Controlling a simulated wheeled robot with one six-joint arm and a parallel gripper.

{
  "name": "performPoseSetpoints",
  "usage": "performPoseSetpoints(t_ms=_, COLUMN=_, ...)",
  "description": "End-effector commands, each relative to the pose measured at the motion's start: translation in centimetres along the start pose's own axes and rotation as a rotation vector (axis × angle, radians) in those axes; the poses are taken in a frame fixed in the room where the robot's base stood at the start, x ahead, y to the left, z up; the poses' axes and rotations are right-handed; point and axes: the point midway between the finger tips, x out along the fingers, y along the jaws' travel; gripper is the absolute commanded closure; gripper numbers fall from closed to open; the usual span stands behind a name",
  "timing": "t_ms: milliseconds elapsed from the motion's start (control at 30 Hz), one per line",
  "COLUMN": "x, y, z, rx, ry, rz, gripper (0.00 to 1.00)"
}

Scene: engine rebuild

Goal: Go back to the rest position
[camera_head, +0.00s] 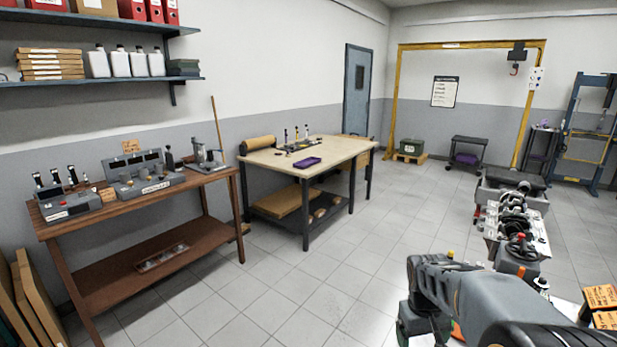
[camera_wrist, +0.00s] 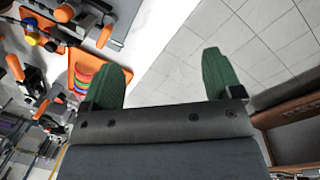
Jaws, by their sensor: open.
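My gripper (camera_wrist: 166,75) is open, with its two green fingers wide apart and nothing between them in the wrist view. Pale floor tiles show beyond the gap. In the head view my gripper (camera_head: 418,322) is at the lower right, at the end of my grey arm. It points down and its fingers are partly hidden there.
A brown wooden bench (camera_head: 150,199) with grey fixtures stands at the left. A cream-topped table (camera_head: 345,152) is behind it. An engine assembly (camera_head: 515,225) stands at the right, near my arm. Orange boxes (camera_head: 600,298) lie at lower right. The floor (camera_head: 300,300) between is clear.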

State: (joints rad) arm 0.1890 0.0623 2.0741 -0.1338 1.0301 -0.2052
Motion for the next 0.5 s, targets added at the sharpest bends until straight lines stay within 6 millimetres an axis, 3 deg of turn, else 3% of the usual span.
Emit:
performPoseSetpoints(t_ms=200, x=-2.6, y=-5.5, z=5.6, rx=0.157, ry=0.189, rz=-0.06, gripper=0.15)
performPoseSetpoints(t_ms=400, x=-4.0, y=-8.1, z=8.9, rx=0.144, ry=0.303, rz=-0.09, gripper=0.15)
performPoseSetpoints(t_ms=500, x=-4.8, y=-8.7, z=9.6, rx=0.125, ry=0.347, rz=-0.091, gripper=0.15)
